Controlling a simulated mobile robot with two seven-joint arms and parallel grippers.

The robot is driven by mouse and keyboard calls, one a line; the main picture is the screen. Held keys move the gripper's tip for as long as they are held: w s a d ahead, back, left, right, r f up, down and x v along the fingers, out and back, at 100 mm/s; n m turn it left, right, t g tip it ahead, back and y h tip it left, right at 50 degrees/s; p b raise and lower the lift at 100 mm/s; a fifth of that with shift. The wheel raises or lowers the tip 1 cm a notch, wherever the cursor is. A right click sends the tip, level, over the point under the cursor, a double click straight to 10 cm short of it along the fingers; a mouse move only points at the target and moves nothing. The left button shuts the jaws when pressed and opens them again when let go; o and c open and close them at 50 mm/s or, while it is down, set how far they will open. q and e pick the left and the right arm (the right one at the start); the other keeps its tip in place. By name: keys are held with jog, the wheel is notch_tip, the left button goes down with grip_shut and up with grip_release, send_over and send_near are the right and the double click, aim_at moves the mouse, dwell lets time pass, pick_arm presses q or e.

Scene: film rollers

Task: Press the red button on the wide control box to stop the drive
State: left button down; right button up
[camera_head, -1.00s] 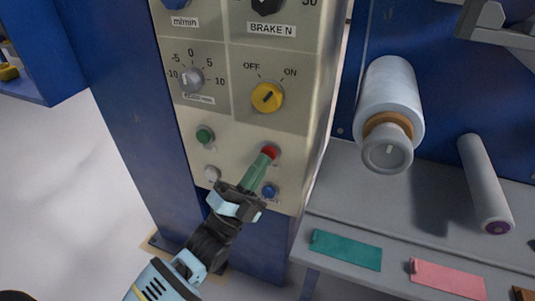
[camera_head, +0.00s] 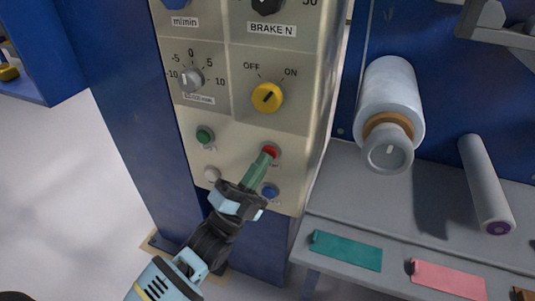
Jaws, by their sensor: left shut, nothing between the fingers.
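The wide control box (camera_head: 225,128) is a beige panel on a blue column. Its red button (camera_head: 271,151) sits at the lower right, partly hidden behind my left gripper's fingertips. My left gripper (camera_head: 262,165) is shut, with nothing between its greenish fingers. The fingertips overlap the lower left edge of the red button in the picture; I cannot tell whether they touch or press it. My right gripper is not in view.
A green button (camera_head: 205,135), a white button (camera_head: 212,174) and a blue button (camera_head: 270,191) surround the red one. A yellow OFF/ON knob (camera_head: 267,97) is above. Film rollers (camera_head: 390,100) stick out at right over a grey shelf (camera_head: 355,215).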

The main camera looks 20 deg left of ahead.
pick_arm(q)
jog(key=shift+s+p, duration=0.45)
jog(key=shift+s, duration=0.35)
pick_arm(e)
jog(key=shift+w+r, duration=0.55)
